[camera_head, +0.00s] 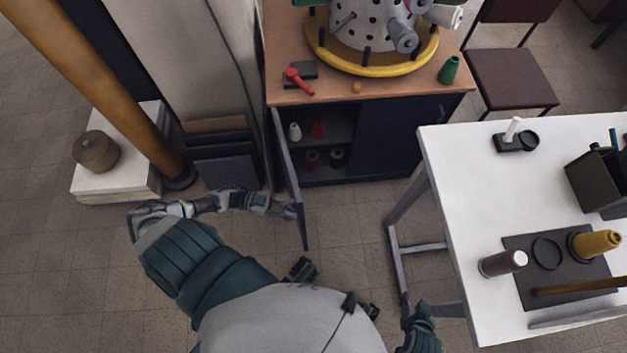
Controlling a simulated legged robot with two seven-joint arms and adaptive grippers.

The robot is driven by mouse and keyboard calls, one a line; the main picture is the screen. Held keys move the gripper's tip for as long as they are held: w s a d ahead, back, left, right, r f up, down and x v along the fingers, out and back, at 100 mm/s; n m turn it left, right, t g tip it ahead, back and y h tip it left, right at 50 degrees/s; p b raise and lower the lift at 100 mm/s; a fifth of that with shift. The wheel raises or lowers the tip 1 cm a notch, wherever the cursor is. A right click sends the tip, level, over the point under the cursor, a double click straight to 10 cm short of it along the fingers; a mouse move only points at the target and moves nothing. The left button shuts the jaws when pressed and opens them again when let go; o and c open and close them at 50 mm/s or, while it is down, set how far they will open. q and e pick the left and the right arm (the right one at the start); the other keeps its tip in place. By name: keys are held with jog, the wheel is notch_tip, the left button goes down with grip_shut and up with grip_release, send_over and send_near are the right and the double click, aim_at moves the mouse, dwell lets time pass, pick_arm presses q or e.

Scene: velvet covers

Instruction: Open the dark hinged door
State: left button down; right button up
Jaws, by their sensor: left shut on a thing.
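The dark hinged door (290,165) belongs to the low cabinet (400,135). It stands swung out toward me, seen nearly edge-on, with the left compartment uncovered. My left arm comes in from the left, and my left gripper (290,210) is shut on the door near its free edge. The fingertips are small and partly hidden against the door. Inside the open compartment are white and red spools (318,129). Part of my right arm shows at the bottom, right of centre; its gripper cannot be made out.
A white table (455,170) with tools and spools stands at the right. A wooden column (110,85) and a white block (95,180) with a round lidded pot (96,151) are at the left. Dark panels (225,160) lean left of the cabinet. Floor between door and table is clear.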

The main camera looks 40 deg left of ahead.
pick_arm(q)
jog(key=s+a+m+g+b, duration=0.1)
jog(key=s+a+g, duration=0.1)
jog(key=s+a, duration=0.2)
jog(key=a, duration=0.3)
jog(key=shift+a+m+h+b, duration=0.2)
jog(key=shift+m+h+b, duration=0.1)
pick_arm(e)
jog(key=w+a+r+t+y, duration=0.1)
jog(key=w+a+r+t, duration=0.1)
jog(key=w+t, duration=0.2)
jog(key=shift+w+a+r, duration=0.15)
jog(key=shift+w+r, duration=0.2)
jog(key=shift+w, duration=0.7)
pick_arm(q)
jog(key=shift+r, duration=0.1)
jog(key=c, duration=1.2)
grip_release()
jog(key=shift+o, duration=0.3)
jog(key=shift+f, duration=0.25)
pick_arm(e)
jog(key=shift+w+a, duration=0.15)
jog(key=shift+a, duration=0.15)
